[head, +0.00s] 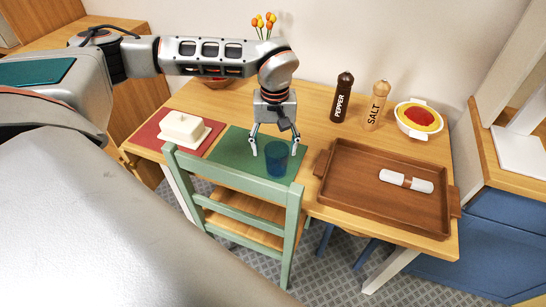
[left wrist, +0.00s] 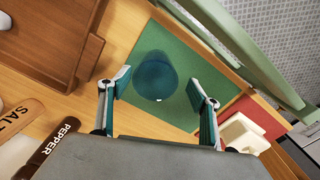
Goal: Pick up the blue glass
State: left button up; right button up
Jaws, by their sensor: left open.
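The blue glass (head: 277,160) stands on the green placemat (head: 232,146) near the table's front edge, just behind the green chair back. My left gripper (head: 275,150) comes down over the placemat with its fingers spread, close to the glass. In the left wrist view the glass (left wrist: 157,76) shows ahead of the open left gripper (left wrist: 160,95), between the lines of its two fingers. Nothing is held in it. I cannot tell whether a finger touches the glass. My right gripper is in neither view.
A brown tray (head: 335,195) with a rolled white napkin (head: 406,181) lies to the right. A butter dish (head: 185,128) sits at left. Pepper (head: 342,98) and salt (head: 377,105) mills and a bowl (head: 419,119) stand behind. The green chair (head: 235,185) blocks the front.

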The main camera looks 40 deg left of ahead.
aim_at(276, 164)
pick_arm(q)
jog(key=shift+w+a+f, duration=0.1)
jog(key=shift+w+a, duration=0.05)
jog(key=shift+a, duration=0.1)
jog(key=shift+a+f, duration=0.1)
jog(key=shift+f, duration=0.95)
jog(key=shift+w+d+f, duration=0.1)
jog(key=shift+d+f, duration=0.05)
jog(key=shift+f, duration=0.75)
jog(key=shift+w+d+f, duration=0.1)
jog(key=shift+d+f, duration=0.05)
jog(key=shift+f, duration=0.8)
jog(key=shift+d+f, duration=0.15)
jog(key=shift+f, duration=0.75)
jog(key=shift+c, duration=0.5)
jog(key=c, duration=1.3)
